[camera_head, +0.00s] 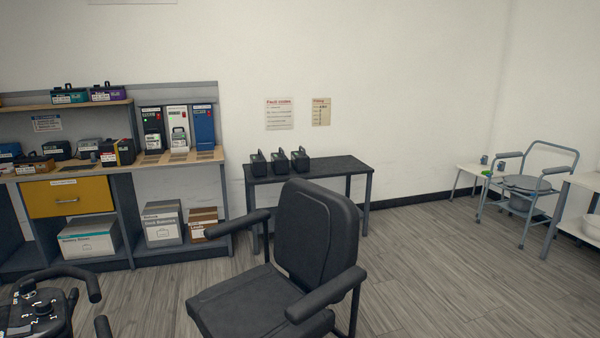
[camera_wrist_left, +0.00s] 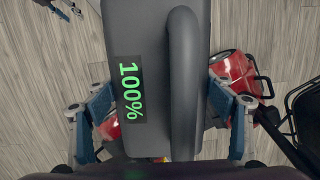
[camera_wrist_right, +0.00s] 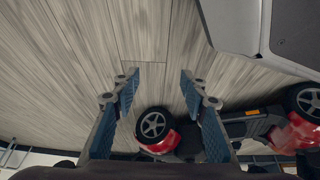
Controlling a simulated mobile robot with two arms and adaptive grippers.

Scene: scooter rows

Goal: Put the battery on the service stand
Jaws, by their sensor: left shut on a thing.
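A dark grey battery (camera_wrist_left: 145,75) with a thick black handle and a green "100%" readout fills the middle of the left wrist view. My left gripper (camera_wrist_left: 162,108) is shut on it, with one blue-padded finger on each side. My right gripper (camera_wrist_right: 158,88) is open and empty above the floor, its fingers well apart. Neither gripper shows in the head view. No service stand is labelled in view; I cannot tell whether the dark table (camera_head: 330,168) by the wall, bearing three black battery-like units, is it.
A black scooter seat (camera_head: 318,235) stands in front of the dark table, with handlebars (camera_head: 45,300) at lower left. A workbench (camera_head: 150,165) with chargers and boxes lines the left wall. A commode chair (camera_head: 530,185) stands at right. Floor (camera_head: 430,260) right of the seat is clear.

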